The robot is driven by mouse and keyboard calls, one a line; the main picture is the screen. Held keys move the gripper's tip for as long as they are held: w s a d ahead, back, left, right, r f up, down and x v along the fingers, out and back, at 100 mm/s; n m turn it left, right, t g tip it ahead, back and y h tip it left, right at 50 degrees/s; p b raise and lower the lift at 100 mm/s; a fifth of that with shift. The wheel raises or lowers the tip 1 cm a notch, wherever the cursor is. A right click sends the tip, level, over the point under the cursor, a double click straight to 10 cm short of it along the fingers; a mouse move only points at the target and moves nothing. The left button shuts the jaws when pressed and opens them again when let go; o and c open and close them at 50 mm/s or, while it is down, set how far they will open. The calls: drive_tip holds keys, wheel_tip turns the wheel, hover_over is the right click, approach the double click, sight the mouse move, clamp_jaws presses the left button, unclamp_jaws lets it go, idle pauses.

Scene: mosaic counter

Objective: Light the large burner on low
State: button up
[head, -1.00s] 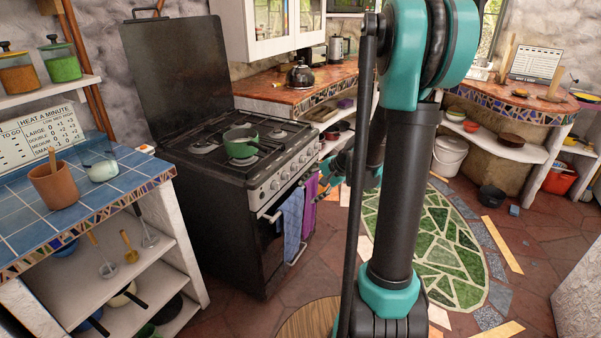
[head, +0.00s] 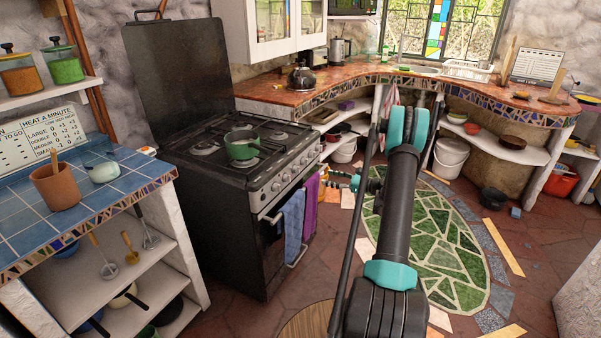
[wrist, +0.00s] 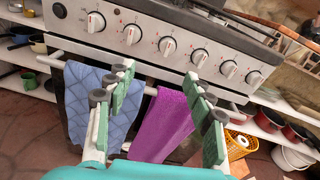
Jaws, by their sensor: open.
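The black stove (head: 215,215) stands left of centre with its lid raised. A green pot (head: 241,148) sits on one of its burners. In the wrist view, the silver control panel (wrist: 148,40) carries a row of several white knobs, including the leftmost knob (wrist: 95,22), a middle knob (wrist: 167,46) and the rightmost knob (wrist: 254,77). No flame shows. My gripper (wrist: 158,105) is open and empty in front of the panel, below the knobs and apart from them. It also shows small, right of the stove front, in the head view (head: 338,180).
A blue towel (wrist: 98,105) and a purple towel (wrist: 165,125) hang on the oven rail just beyond my fingers. A heat chart (head: 48,135) stands on the blue tiled counter (head: 30,235) at left. A kettle (head: 301,75) is on the back counter.

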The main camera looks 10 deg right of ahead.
sight(297, 170)
drive_tip(key=w+a+f+m, duration=0.1)
drive_tip(key=w+a+f, duration=0.1)
drive_tip(key=w+a, duration=0.8)
drive_tip(key=shift+w+a+t+y, duration=0.3)
drive_tip(key=shift+w+a+t, duration=0.1)
drive_tip(key=shift+a, duration=0.55)
drive_tip(key=shift+c, duration=0.3)
drive_tip(key=c, duration=1.1)
